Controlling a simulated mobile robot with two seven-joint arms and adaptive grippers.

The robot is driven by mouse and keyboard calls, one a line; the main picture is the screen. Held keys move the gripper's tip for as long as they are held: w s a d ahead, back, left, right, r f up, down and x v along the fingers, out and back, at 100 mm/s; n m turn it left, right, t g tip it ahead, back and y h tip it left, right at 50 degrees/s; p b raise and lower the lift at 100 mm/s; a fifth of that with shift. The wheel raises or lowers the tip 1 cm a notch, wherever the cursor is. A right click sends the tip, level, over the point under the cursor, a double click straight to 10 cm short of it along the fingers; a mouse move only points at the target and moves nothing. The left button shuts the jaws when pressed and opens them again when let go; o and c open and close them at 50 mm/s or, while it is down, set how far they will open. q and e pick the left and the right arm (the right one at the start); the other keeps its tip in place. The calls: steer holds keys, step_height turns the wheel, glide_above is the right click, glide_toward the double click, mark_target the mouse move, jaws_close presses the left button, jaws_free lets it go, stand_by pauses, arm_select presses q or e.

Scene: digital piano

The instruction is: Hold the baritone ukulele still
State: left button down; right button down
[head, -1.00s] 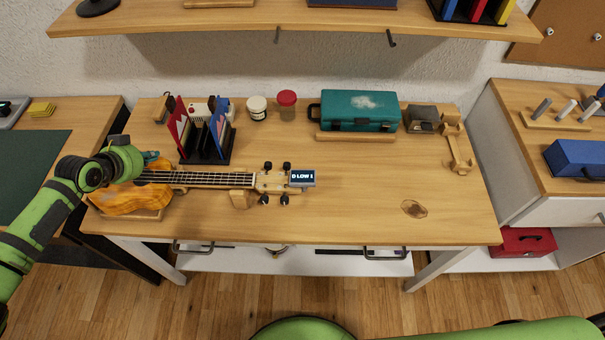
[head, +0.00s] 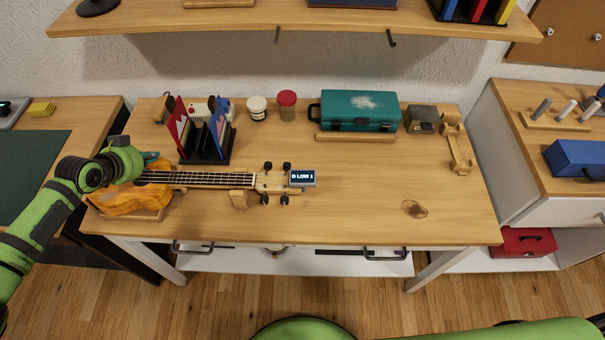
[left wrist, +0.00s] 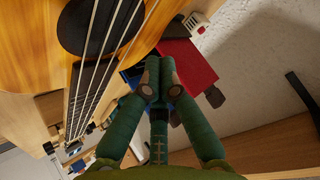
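The baritone ukulele (head: 137,198) lies on the wooden workbench, its orange body at the left and its neck pointing right. Its body rests on a wooden support and its neck on a wooden block (head: 239,199). A clip tuner (head: 302,178) at the headstock reads "D LOW 1". My left gripper (head: 152,158) is at the upper edge of the body. In the left wrist view its two fingers (left wrist: 159,78) are together with nothing visible between them, beside the strings and body (left wrist: 125,20). I cannot tell whether they touch it. My right gripper is out of view.
A black rack with red and blue folders (head: 206,145) stands just behind the neck. Two jars (head: 257,108), a teal case (head: 358,111) and a grey block (head: 421,119) line the back. A shelf (head: 250,20) hangs above.

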arm_select(q)
steer(key=shift+f, duration=0.4)
steer(key=shift+f+b, duration=0.2)
steer(key=shift+b, duration=0.1)
